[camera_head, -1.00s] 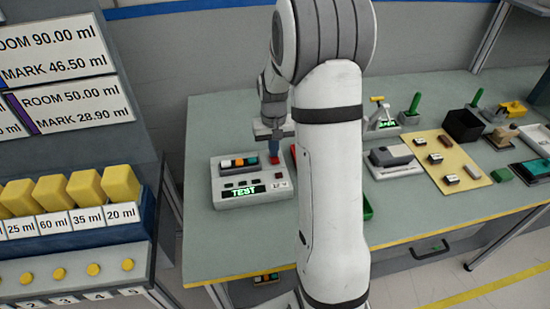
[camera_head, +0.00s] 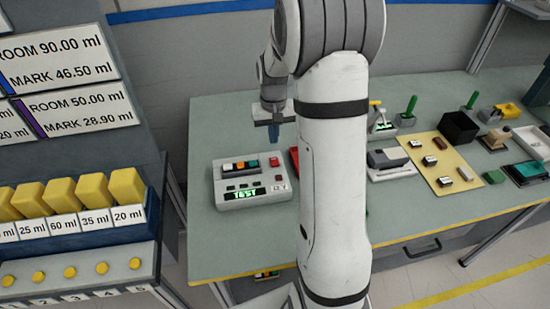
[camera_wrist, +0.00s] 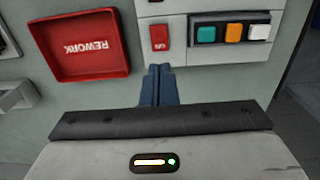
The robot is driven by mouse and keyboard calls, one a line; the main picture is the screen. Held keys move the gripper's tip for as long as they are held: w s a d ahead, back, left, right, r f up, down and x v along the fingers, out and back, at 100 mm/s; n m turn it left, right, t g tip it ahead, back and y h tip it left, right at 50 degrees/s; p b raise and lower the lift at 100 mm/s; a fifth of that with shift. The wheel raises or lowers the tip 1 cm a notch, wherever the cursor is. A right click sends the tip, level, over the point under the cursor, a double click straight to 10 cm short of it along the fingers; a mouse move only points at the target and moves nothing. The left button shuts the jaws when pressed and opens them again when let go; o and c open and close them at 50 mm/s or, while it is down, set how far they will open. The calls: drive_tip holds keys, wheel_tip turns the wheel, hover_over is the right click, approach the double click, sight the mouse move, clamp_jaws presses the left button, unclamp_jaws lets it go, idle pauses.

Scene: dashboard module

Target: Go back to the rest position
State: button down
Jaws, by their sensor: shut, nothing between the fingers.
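My gripper (camera_head: 274,140) hangs above the back right of the grey test module, its blue fingers shut and empty. In the wrist view my gripper (camera_wrist: 160,70) points toward the module's red rocker switch (camera_wrist: 160,37), with the fingertips just short of it in the picture. The test module (camera_head: 230,203) sits on the bench at the left, and its green display (camera_head: 246,193) reads TEST. A row of coloured buttons (camera_wrist: 232,32) lies right of the switch in the wrist view. My white arm hides the middle of the bench.
A red REWORK tray (camera_wrist: 90,48) lies beside the module. Right of my arm are a beige mat (camera_head: 440,170) with small parts, a black box (camera_head: 459,128) and green-handled tools. A dispenser with yellow blocks (camera_head: 88,190) stands at the left. Bench in front of the module is clear.

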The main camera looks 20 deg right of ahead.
idle(0.4)
drive_tip(key=s+a+r+n+t, duration=0.1)
drive_tip(key=s+a+r+t, duration=0.1)
drive_tip(key=s+a+r, duration=0.7)
drive_tip(key=s+r, duration=0.1)
drive_tip(key=s, duration=0.5)
drive_tip(key=s+a+r+n+t, duration=0.1)
drive_tip(key=s+r, duration=0.1)
drive_tip(key=s, duration=0.6)
drive_tip(key=shift+a+r, duration=0.15)
drive_tip(key=shift+a, duration=0.1)
drive_tip(key=shift+s, duration=0.15)
